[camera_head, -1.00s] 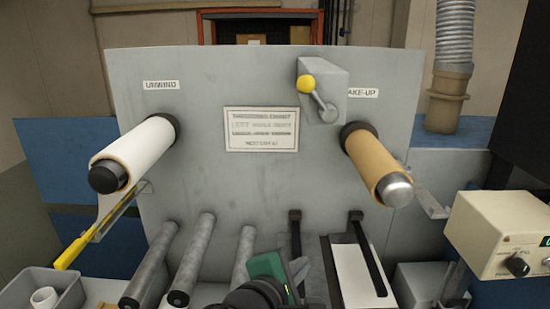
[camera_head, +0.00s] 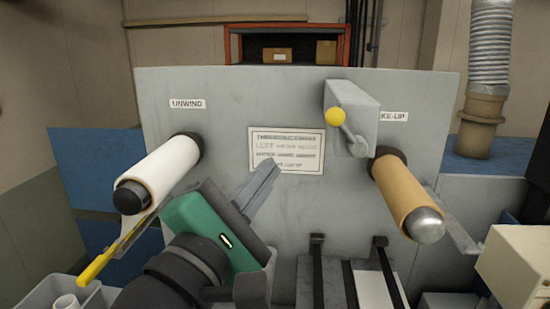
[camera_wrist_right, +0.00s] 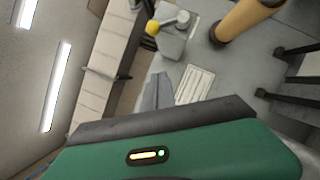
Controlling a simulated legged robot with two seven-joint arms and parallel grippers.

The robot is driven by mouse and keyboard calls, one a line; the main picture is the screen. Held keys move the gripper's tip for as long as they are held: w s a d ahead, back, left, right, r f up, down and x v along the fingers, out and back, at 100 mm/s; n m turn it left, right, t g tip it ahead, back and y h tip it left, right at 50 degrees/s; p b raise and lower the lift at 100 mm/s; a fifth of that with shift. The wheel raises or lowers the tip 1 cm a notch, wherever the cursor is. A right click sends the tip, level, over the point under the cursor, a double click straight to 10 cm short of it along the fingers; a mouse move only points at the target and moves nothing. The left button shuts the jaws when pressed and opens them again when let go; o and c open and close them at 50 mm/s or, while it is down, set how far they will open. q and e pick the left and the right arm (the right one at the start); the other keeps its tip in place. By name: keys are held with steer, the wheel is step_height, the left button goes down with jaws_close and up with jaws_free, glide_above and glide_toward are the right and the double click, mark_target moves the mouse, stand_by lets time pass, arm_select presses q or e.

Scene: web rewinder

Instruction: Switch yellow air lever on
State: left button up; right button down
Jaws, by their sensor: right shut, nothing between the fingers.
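The yellow air lever has a yellow ball knob (camera_head: 335,117) on a short metal arm, mounted on a grey box (camera_head: 352,100) at the upper right of the grey panel. Its knob points up and left. The lever also shows at the top of the right wrist view (camera_wrist_right: 153,27). My right gripper (camera_head: 268,170), with a green body, is shut and empty in front of the panel's notice plate, below and left of the knob and apart from it. Its fingers also show in the wrist view (camera_wrist_right: 158,88). My left gripper is not in view.
A white roll (camera_head: 160,173) sticks out at left, with a yellow-handled bar (camera_head: 97,268) below it. A brown roll (camera_head: 405,192) sticks out at right, below the lever box. A control box (camera_head: 515,262) stands at lower right. The space before the knob is clear.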

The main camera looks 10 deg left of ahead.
mark_target(345, 131)
steer(key=w+d+r+p, duration=0.4)
steer(key=w+d+p, duration=0.1)
steer(key=w+d, duration=0.1)
steer(key=shift+w+d, duration=0.2)
steer(key=shift+w, duration=0.25)
steer(key=shift+w+a, duration=0.1)
steer(key=shift+r+m, duration=0.15)
steer(key=shift+m, duration=0.25)
steer(key=shift+r+m+g+b, duration=0.3)
steer(key=shift+m+g+b, duration=0.1)
steer(key=shift+m, duration=0.2)
